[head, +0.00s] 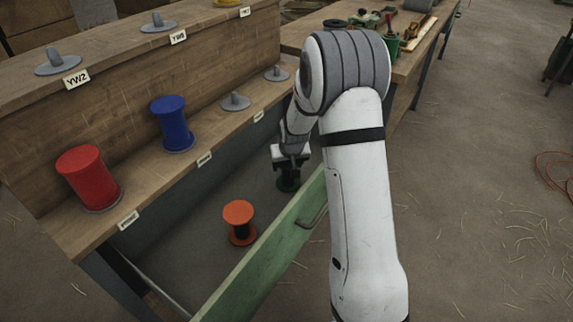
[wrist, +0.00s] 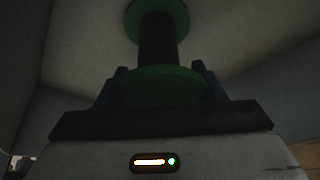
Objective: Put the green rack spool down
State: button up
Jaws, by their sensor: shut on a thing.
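The green spool (head: 288,184) is upright at the far end of the open drawer, partly hidden by my gripper (head: 289,163). In the wrist view, the green spool (wrist: 158,42) has green flanges and a dark core. My gripper (wrist: 160,75) is shut on its near flange, with one finger on each side. The other flange is close to a pale grey surface; I cannot tell whether it touches.
The drawer's green front (head: 262,255) borders the space on the right. An orange spool (head: 239,222) stands in the drawer. A red spool (head: 88,177) and a blue spool (head: 172,124) stand on the shelf (head: 140,190) beside empty grey pegs (head: 235,101).

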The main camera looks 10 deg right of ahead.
jog(key=o, duration=1.2)
jog(key=shift+f, duration=0.15)
jog(key=shift+c, duration=0.2)
jog(key=shift+r, duration=0.3)
jog(key=p+v, duration=0.2)
jog(key=v, duration=0.9)
jog(key=shift+s+r, duration=0.15)
jog(key=shift+r, duration=0.2)
jog(key=s+r+g+p, duration=0.2)
jog(key=s+r+p, duration=1.6)
jog(key=s+r, duration=1)
jog(key=shift+s+a, duration=0.35)
jog(key=shift+s, duration=0.35)
